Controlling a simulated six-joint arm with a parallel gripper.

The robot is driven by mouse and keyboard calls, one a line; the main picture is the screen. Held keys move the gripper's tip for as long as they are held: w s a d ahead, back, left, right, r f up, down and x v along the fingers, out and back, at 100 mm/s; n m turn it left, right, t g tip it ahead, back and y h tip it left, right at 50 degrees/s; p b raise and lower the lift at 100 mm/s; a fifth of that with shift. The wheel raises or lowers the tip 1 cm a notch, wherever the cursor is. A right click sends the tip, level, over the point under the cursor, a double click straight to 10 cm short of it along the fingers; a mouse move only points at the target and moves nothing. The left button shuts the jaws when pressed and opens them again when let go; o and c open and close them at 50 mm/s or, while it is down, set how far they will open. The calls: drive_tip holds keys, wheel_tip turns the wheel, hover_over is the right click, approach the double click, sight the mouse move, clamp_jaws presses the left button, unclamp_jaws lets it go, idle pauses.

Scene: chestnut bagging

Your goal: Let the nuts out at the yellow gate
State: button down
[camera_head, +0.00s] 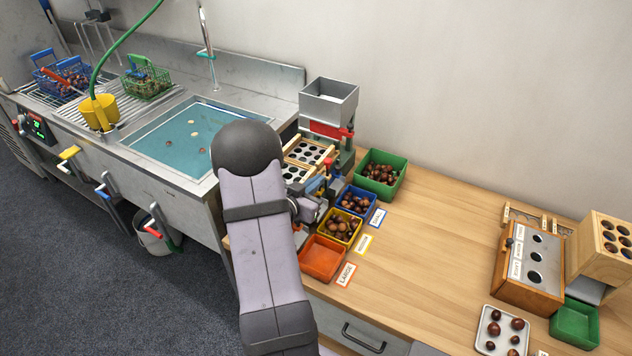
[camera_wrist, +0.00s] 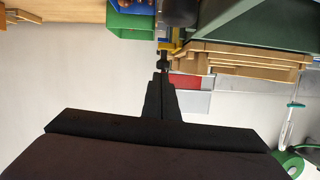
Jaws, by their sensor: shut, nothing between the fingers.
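The grading machine (camera_head: 325,115) stands on the bench with a grey hopper on top, a red part under it and wooden trays with round holes. In front of it are a blue bin (camera_head: 356,200), a yellow bin (camera_head: 355,237) and an orange bin (camera_head: 322,258). The blue and yellow bins hold nuts; the orange bin looks empty. My gripper (camera_wrist: 162,76) is shut and empty in the wrist view, its tips close to a small dark knob (camera_wrist: 163,58) beside a yellow part (camera_wrist: 172,46). I cannot tell whether they touch. My arm hides much of the machine's front in the head view.
A green bin (camera_head: 383,173) with nuts stands right of the machine. Free bench lies between the bins and a wooden box with holes (camera_head: 530,265). The sink (camera_head: 175,140) is at the left, with coloured levers on its front, including a yellow one (camera_head: 69,153).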

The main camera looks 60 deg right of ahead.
drive_tip(key=shift+f, duration=0.15)
wheel_tip(320, 180, down, 4)
drive_tip(key=b, duration=0.3)
drive_tip(key=shift+a, duration=0.1)
drive_tip(key=shift+f, duration=0.1)
idle(0.3)
drive_tip(key=shift+s, duration=0.1)
wheel_tip(320, 180, up, 5)
drive_tip(key=p, duration=0.3)
hover_over(320, 190)
drive_tip(key=a, duration=0.2)
drive_tip(key=b+v, duration=0.2)
drive_tip(key=v, duration=0.8)
drive_tip(key=shift+s+a+f, duration=0.1)
drive_tip(key=shift+s, duration=0.1)
drive_tip(key=shift+w, duration=0.1)
